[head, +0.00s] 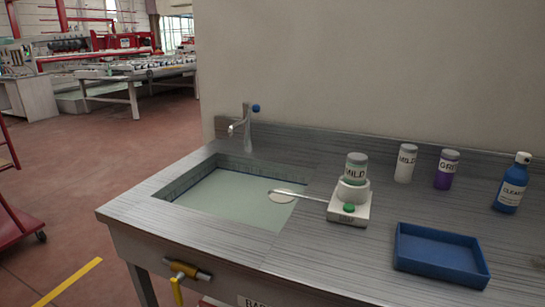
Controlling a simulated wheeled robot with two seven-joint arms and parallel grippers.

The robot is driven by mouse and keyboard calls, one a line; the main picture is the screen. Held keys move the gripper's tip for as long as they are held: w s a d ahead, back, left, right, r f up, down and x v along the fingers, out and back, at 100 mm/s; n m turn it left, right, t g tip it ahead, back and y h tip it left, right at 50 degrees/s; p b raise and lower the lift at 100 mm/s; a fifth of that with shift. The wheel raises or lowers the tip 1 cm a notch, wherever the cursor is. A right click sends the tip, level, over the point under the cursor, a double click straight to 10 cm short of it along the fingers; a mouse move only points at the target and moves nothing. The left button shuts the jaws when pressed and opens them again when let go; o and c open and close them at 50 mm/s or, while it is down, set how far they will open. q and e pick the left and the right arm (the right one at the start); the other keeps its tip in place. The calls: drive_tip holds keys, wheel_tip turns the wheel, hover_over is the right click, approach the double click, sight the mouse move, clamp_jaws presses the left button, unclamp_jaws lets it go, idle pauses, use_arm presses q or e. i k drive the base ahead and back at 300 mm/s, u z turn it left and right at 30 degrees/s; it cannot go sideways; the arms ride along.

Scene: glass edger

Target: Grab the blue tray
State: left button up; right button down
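The blue tray (440,272) is a shallow, open rectangular tray. It lies on the grey counter at the right of the head view, near the counter's front edge, and looks empty. Neither of my grippers shows in the head view.
Left of the tray stands a white soap dispenser (348,206) with a jar on top. Behind are a white jar (405,165), a purple jar (446,172) and a blue spray bottle (511,184). A filled sink (235,199) with a tap (244,130) is at left.

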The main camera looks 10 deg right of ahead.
sight(455, 258)
drive_tip(key=u, duration=1.35)
drive_tip(key=k, duration=0.9)
drive_tip(key=z, duration=1.35)
